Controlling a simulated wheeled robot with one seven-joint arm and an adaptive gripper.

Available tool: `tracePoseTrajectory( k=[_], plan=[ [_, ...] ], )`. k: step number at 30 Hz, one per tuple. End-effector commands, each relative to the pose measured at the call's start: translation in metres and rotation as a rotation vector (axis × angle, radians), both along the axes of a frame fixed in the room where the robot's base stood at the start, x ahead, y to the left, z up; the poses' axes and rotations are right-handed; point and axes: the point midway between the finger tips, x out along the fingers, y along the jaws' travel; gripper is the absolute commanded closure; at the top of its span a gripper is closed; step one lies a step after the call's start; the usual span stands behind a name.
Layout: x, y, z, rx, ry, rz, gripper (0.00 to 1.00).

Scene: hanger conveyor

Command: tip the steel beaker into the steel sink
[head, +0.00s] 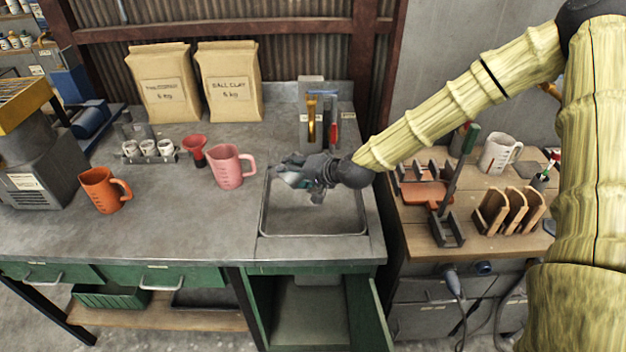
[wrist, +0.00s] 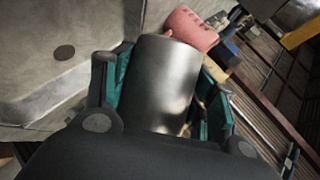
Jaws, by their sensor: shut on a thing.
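The steel sink (head: 312,222) is a rectangular basin set in the grey worktop, right of the pink jug. My gripper (head: 292,174) is above the back of the sink in the head view. In the wrist view, its green-padded fingers (wrist: 165,80) are shut on both sides of the steel beaker (wrist: 160,85), a plain shiny cylinder. The room looks rolled in this view, so the beaker appears tilted. The sink floor with its round drain (wrist: 64,52) shows to its left. The beaker's mouth and contents are hidden, and I see no stream.
A pink jug (head: 228,167) stands just left of the sink, with a red funnel (head: 194,152) and an orange jug (head: 101,190) further left. A tool holder (head: 312,130) stands behind the sink. A wooden bench (head: 470,215) with racks is on the right. The front worktop is clear.

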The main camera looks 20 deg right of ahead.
Motion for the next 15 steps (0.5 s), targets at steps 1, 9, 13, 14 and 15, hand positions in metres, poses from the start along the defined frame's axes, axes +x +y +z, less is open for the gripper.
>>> tracePoseTrajectory(
  k=[1,9,13,14,15],
  plan=[
    [-0.0001,0.0013,0.0019,-0.012,-0.005,0.002,0.73],
    [0.0001,0.0007,0.0010,-0.130,-0.056,0.003,0.73],
    [0.0004,0.0000,0.0005,-0.189,-0.082,0.002,0.73],
    [0.0005,0.0000,0.0009,-0.203,-0.088,0.002,0.73],
    [0.0005,0.0004,-0.0001,-0.220,-0.096,0.003,0.73]
  ],
)
